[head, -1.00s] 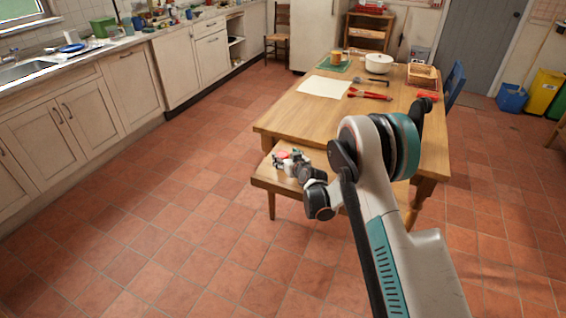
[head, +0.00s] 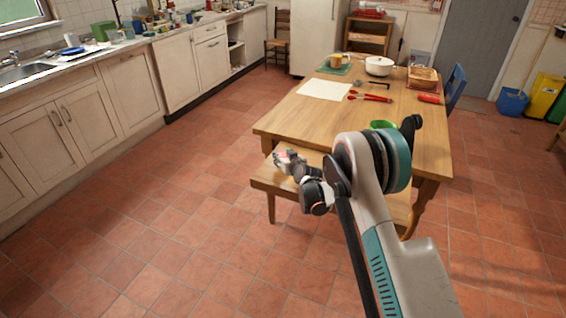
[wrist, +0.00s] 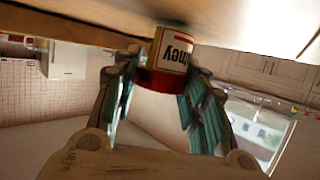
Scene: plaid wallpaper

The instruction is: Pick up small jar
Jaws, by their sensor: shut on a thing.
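The small jar (wrist: 171,60) shows in the wrist view with a pale label, partly readable as "tney", and a dark red lower part. It sits between the two fingers of my gripper (wrist: 162,88), which is shut on it. In the head view my gripper (head: 282,160) is over the left end of the wooden bench, and only a small reddish patch of the jar shows among the fingers. I cannot tell the gap between jar and bench.
The bench (head: 262,183) stands against the near side of the wooden table (head: 300,118). On the table are a paper sheet (head: 324,89), red tongs (head: 370,98), a white pot (head: 379,66) and a green bowl (head: 383,125) partly behind my arm. The floor to the left is clear.

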